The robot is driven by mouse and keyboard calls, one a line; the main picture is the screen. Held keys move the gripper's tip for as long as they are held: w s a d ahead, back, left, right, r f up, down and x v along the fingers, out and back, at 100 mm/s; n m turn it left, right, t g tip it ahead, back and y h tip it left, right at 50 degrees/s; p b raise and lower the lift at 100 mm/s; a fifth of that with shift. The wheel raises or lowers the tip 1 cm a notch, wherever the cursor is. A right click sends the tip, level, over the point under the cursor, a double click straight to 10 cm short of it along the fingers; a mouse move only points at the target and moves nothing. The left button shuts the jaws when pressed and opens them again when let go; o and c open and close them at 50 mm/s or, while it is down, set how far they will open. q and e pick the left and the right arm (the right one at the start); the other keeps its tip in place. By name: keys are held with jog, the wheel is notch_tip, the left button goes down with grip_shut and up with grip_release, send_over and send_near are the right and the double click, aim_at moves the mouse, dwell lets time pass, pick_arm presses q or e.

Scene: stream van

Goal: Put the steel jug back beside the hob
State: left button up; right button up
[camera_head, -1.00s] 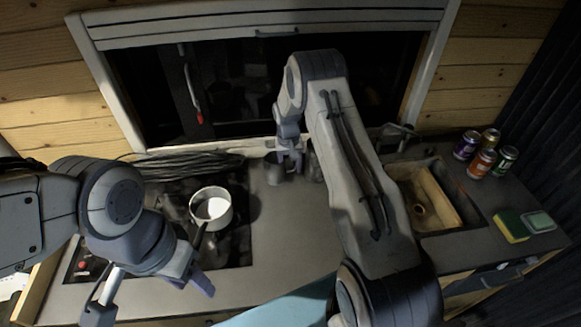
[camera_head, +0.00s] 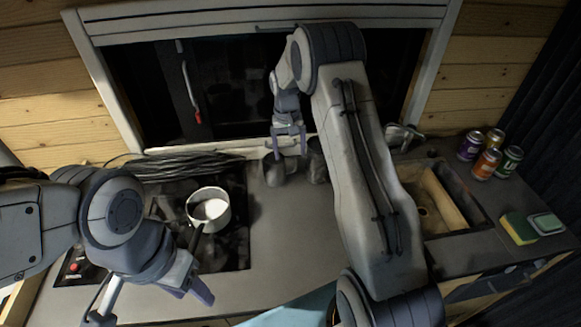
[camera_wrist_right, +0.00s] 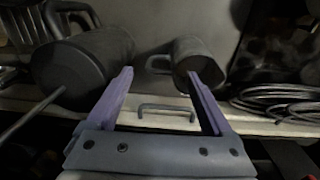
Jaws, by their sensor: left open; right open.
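Two dark grey vessels stand on the counter just right of the hob (camera_head: 235,255). The smaller one (camera_head: 273,171), with a side handle, is nearest the hob; it also shows in the right wrist view (camera_wrist_right: 197,58). The larger one (camera_head: 318,165) is to its right and shows at the left of the wrist view (camera_wrist_right: 82,70). I take the smaller as the steel jug, but the dim light leaves this unsure. My right gripper (camera_head: 289,152) is open and empty, above and between them. My left gripper (camera_head: 150,308) is open and empty, low in front of the hob.
A white saucepan (camera_head: 208,210) sits on the hob, its handle pointing forward. Coiled cable (camera_head: 180,166) lies behind it. A sink (camera_head: 432,205), several cans (camera_head: 486,163) and a sponge (camera_head: 519,229) are at the right. The counter in front of the vessels is clear.

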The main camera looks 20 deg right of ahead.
notch_tip(320, 180, up, 4)
jog(key=shift+a+b, duration=0.15)
jog(key=shift+b, duration=0.25)
jog(key=s+a+r+n, duration=0.3)
jog(key=s+a+r, duration=0.1)
jog(key=s+a, duration=0.4)
jog(key=s+a+r+n, duration=0.2)
jog(key=s+a+r, duration=0.3)
jog(key=a, duration=0.6)
jog(key=s+a+n, duration=0.2)
jog(key=s, duration=0.9)
jog(key=s+a+n+y, duration=0.1)
jog(key=s+n, duration=0.2)
jog(key=s, duration=0.9)
jog(key=shift+s+a+f+n+y, duration=0.3)
jog(key=shift+a+f, duration=0.05)
jog(key=shift+f, duration=0.05)
